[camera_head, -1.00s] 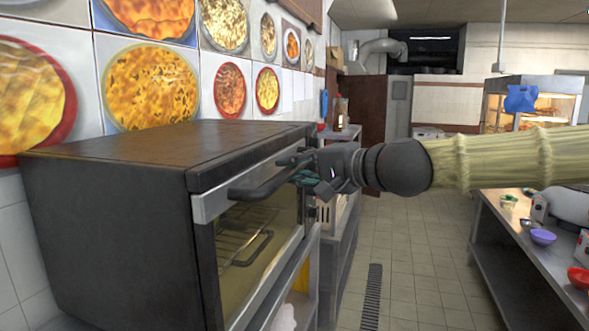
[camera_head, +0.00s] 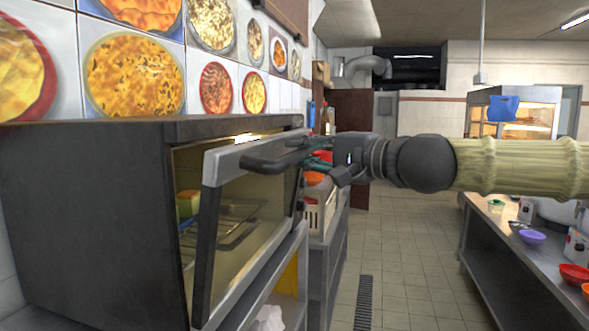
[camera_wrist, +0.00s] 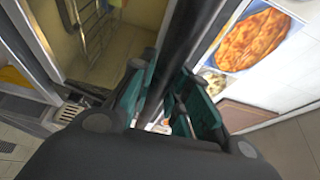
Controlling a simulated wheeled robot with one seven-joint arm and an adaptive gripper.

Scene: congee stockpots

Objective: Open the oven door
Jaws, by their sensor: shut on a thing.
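The dark oven (camera_head: 90,190) stands on the left in the head view. Its glass door (camera_head: 245,230) is tilted partly open at the top, with a gap through which the lit inside shows. The dark bar handle (camera_head: 275,162) runs along the door's top edge. My gripper (camera_head: 318,160) is shut on the handle near its far end. In the wrist view the green-padded fingers (camera_wrist: 168,105) close around the dark handle bar (camera_wrist: 185,55). The exact finger contact is partly hidden by the gripper body.
A crate (camera_head: 320,215) stands on a counter beyond the oven. A metal table (camera_head: 490,225) with bowls is on the right. The tiled floor between (camera_head: 415,250) is clear.

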